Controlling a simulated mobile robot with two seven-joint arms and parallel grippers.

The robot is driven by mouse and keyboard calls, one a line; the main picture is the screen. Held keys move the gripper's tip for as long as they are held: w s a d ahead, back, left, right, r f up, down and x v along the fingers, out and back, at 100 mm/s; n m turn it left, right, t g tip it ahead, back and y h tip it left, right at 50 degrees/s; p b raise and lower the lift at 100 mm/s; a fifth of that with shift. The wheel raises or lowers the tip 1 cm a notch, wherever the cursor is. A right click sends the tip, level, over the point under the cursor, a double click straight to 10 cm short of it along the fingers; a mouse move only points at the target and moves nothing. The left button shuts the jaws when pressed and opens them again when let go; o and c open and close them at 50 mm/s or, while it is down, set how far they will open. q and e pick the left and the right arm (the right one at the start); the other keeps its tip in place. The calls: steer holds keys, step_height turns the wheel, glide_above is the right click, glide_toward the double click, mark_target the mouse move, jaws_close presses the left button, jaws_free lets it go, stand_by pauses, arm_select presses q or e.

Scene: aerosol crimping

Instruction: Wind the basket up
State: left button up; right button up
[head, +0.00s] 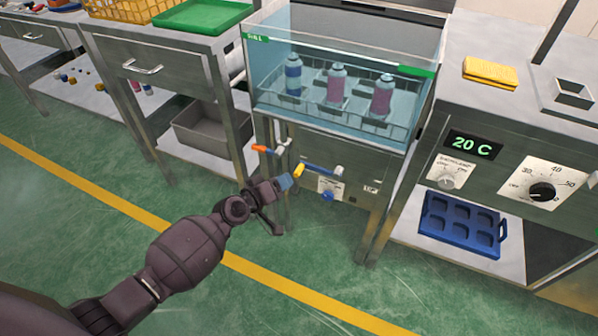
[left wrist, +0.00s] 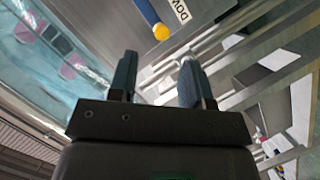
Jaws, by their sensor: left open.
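A wire basket (head: 345,118) sits in the clear water tank (head: 270,92) and holds one blue can (head: 293,75) and two pink cans (head: 335,84). On the front below the tank, a blue crank arm (head: 318,170) ends in a yellow knob (head: 299,170). My left gripper (head: 287,182) is just below and left of this knob. In the left wrist view the left gripper (left wrist: 158,78) is open with nothing between its fingers. The yellow knob (left wrist: 161,32) lies ahead of the gap, apart from the fingertips. My right gripper is not in view.
An orange-handled valve (head: 262,149) is above and left of the crank, and a blue knob (head: 328,195) is below it. A bench with a 20 C display (head: 472,145) and a blue tray (head: 460,224) stands right. The green floor in front is clear.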

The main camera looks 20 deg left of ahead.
mark_target(295, 176)
arm_select(q)
steer(key=x, duration=0.2)
steer(key=b+x, duration=0.1)
steer(key=x, duration=0.4)
steer(key=shift+f+b, duration=0.3)
steer(key=shift+b, duration=0.05)
steer(key=shift+w+d, duration=0.2)
steer(key=shift+w, duration=0.35)
jaws_close()
